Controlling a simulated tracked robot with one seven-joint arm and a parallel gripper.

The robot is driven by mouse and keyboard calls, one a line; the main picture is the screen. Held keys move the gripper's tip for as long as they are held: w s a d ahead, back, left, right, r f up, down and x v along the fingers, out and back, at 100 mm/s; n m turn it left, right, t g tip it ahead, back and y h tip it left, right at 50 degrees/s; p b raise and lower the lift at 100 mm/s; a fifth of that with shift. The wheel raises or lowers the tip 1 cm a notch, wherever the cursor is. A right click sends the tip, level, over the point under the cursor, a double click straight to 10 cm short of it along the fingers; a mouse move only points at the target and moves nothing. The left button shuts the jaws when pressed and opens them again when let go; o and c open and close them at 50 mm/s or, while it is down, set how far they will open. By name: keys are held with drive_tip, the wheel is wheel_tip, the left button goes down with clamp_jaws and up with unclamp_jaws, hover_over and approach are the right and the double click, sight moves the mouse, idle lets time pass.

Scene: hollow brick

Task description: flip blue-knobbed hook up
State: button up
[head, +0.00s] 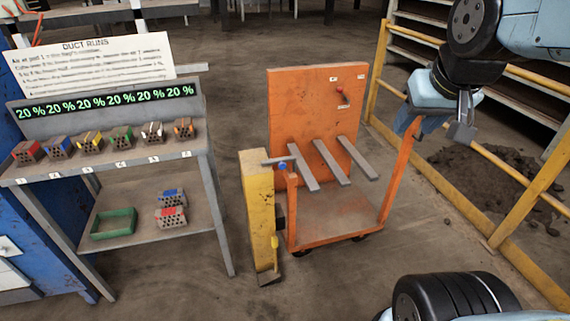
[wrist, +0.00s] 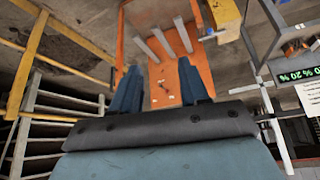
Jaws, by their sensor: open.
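The blue-knobbed hook (head: 282,166) is a small blue knob by a grey bar at the top of the yellow post (head: 259,205). The bar lies roughly level, near the left end of the orange cart. Its exact pose is too small to tell. My gripper (head: 450,122) is at the upper right in the head view, above the cart's right side and well apart from the hook. In the wrist view my gripper (wrist: 158,68) is open with nothing between its two blue fingers.
The orange cart (head: 305,92) has several grey bars and a red-knobbed lever (head: 342,92) on its panel. A yellow-knobbed part (head: 274,242) hangs low on the post. A table (head: 110,167) with hollow bricks stands left. A yellow railing (head: 455,145) runs along the right.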

drive_tip(key=w+a+f+n+t+y, duration=0.1)
drive_tip(key=w+a+f, duration=0.25)
drive_tip(key=w, duration=0.55)
drive_tip(key=w+a+f+t, duration=0.2)
drive_tip(key=w+f, duration=0.3)
drive_tip(key=w, duration=0.4)
drive_tip(key=w+a+f+n+t+y, duration=0.1)
drive_tip(key=w+a+f, duration=0.25)
drive_tip(key=w, duration=0.65)
drive_tip(key=w+a+f+t+y, duration=0.1)
drive_tip(key=w+a+f+t, duration=0.35)
drive_tip(key=f, duration=0.75)
drive_tip(key=n+t+y, duration=0.1)
drive_tip(key=t+y, duration=0.1)
drive_tip(key=t, duration=0.1)
approach(283, 167)
drive_tip(key=x, duration=0.8)
drive_tip(key=shift+w, duration=0.25)
drive_tip(key=shift+c, duration=0.2)
clamp_jaws()
